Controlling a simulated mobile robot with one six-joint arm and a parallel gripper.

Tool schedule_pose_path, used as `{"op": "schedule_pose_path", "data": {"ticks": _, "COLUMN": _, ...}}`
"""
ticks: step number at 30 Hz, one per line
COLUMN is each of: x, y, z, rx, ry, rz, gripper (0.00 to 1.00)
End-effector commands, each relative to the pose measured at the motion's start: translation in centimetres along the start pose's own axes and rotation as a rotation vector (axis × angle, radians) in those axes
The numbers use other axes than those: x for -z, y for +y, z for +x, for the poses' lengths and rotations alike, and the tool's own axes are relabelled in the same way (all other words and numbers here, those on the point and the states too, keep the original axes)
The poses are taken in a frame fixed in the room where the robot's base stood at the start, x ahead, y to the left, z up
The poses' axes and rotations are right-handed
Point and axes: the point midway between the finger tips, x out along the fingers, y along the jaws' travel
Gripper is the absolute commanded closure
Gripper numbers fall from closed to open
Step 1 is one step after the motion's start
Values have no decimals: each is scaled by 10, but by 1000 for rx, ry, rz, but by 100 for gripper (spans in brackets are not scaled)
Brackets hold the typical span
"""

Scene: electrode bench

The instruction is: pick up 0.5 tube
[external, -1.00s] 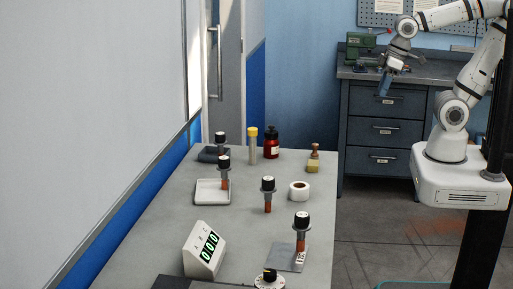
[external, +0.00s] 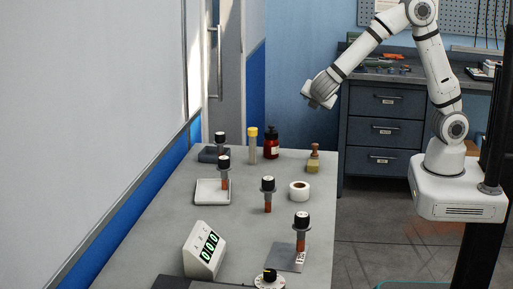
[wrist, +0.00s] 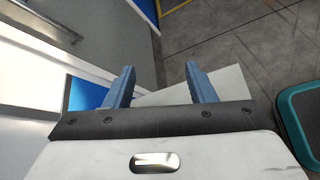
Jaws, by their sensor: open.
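Several tubes with black caps and orange-brown lower parts stand on the grey bench in the external view. One is at the back in a dark holder (external: 221,138), one in a white tray (external: 224,168), one in the middle (external: 268,190), and one at the front on a grey plate (external: 301,226). Their labels are too small to read, so I cannot tell which is the 0.5 tube. My gripper (wrist: 160,84) is open and empty, its blue fingers spread in the wrist view. In the external view my wrist is raised beyond the bench's back right, and the fingers are hidden.
The bench (external: 150,235) also holds a yellow-capped vial (external: 253,150), a red bottle (external: 271,147), a brush-like item (external: 314,160), a white roll (external: 299,191), a display reading 000 (external: 205,250) and a dial (external: 269,282). A white wall panel borders its left side.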

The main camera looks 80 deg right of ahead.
Motion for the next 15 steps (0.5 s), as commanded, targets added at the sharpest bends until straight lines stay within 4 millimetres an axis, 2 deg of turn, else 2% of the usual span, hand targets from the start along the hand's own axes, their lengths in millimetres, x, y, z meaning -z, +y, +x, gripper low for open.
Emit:
{"op": "schedule_pose_path", "data": {"ticks": 1, "x": 24, "y": 10, "z": 6, "rx": -59, "ry": -40, "rz": -81, "gripper": 50}}
{"op": "schedule_pose_path", "data": {"ticks": 5, "x": 78, "y": 43, "z": 10, "rx": -235, "ry": -146, "rz": -276, "gripper": 50}}
{"op": "schedule_pose_path", "data": {"ticks": 6, "x": 97, "y": 51, "z": 9, "rx": -291, "ry": -178, "rz": -334, "gripper": 50}}
{"op": "schedule_pose_path", "data": {"ticks": 9, "x": 140, "y": 68, "z": 6, "rx": -420, "ry": -247, "rz": -454, "gripper": 50}}
{"op": "schedule_pose_path", "data": {"ticks": 12, "x": 173, "y": 77, "z": 2, "rx": -515, "ry": -298, "rz": -539, "gripper": 50}}
{"op": "schedule_pose_path", "data": {"ticks": 15, "x": 197, "y": 79, "z": 2, "rx": -575, "ry": -332, "rz": -596, "gripper": 50}}
